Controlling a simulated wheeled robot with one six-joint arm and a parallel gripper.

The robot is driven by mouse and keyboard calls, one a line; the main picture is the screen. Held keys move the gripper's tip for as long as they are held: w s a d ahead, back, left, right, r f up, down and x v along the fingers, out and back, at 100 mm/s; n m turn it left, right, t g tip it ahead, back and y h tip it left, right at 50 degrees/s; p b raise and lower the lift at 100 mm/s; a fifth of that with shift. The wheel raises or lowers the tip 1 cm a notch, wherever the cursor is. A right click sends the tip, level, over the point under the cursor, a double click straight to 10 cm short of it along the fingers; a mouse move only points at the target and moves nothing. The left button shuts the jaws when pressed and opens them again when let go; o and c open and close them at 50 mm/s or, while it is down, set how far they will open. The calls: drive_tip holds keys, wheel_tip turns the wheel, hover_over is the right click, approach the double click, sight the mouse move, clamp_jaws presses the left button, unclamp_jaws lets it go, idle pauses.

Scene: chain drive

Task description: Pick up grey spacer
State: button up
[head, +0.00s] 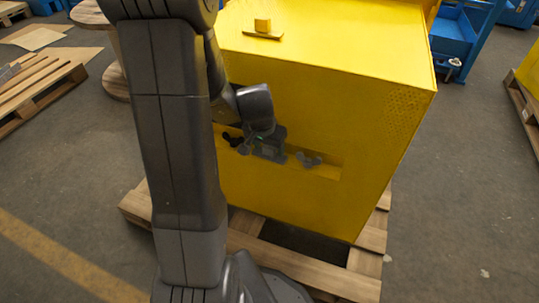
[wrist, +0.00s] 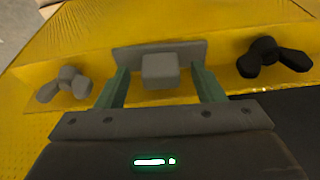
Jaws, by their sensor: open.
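The grey spacer, a flat plate with a square block on it (wrist: 160,70), stands in the yellow recess, centred ahead of my gripper in the wrist view. My gripper (wrist: 161,84) is open, with one green finger on each side of the block. A gap shows between each finger and the block, and the fingertips overlap the plate's ends in the picture. In the head view my gripper (head: 268,146) is at the recess in the yellow box's front, and I cannot make out the spacer there.
A grey wing nut (wrist: 66,86) and a black wing nut (wrist: 271,58) sit in the recess on either side. The yellow box (head: 315,100) stands on a wooden pallet (head: 358,285). A yellow block on a plate (head: 263,27) lies on top.

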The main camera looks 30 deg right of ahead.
drive_tip(key=shift+w+d+f, duration=0.15)
drive_tip(key=shift+f, duration=0.4)
drive_tip(key=c, duration=1.1)
drive_tip(key=shift+c, duration=0.2)
drive_tip(key=shift+r, duration=0.1)
